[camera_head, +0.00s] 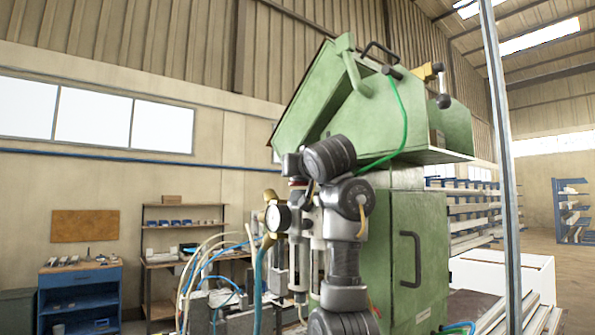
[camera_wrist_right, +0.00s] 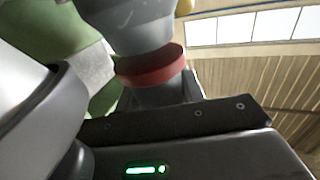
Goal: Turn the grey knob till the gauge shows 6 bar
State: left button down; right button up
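The gauge (camera_head: 279,217) has a round white dial with a dark rim, on a brass-coloured fitting left of my right arm. Its needle is too small to read. In the right wrist view a grey rounded part (camera_wrist_right: 143,28) with a red band (camera_wrist_right: 152,66) looks like the grey knob. A small red band (camera_head: 297,183) also shows beside my arm in the head view. My right gripper (camera_head: 294,168) is close by, mostly hidden by its own wrist; whether its fingers touch the knob cannot be seen. My left gripper is not in view.
A green machine (camera_head: 412,240) with a raised green hood (camera_head: 318,95) stands behind my arm. A green hose (camera_head: 400,125) hangs from the hood. Several loose hoses (camera_head: 200,255) lie at lower left. A metal post (camera_head: 502,150) stands at right, and a blue cabinet (camera_head: 80,295) at far left.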

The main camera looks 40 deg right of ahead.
jog(key=c, duration=0.3)
jog(key=shift+d+r+m+h+p, duration=0.15)
jog(key=shift+m+h+p, duration=0.15)
jog(key=shift+h+p, duration=0.15)
jog(key=shift+s+m+g+h+p, duration=0.1)
jog(key=shift+m+g+h+p, duration=0.2)
jog(key=shift+m+g+h, duration=0.35)
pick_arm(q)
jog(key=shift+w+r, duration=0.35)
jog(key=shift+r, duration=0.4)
pick_arm(e)
jog(key=o, duration=1)
jog(key=shift+c, duration=0.2)
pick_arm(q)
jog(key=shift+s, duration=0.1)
pick_arm(e)
jog(key=shift+f, duration=0.2)
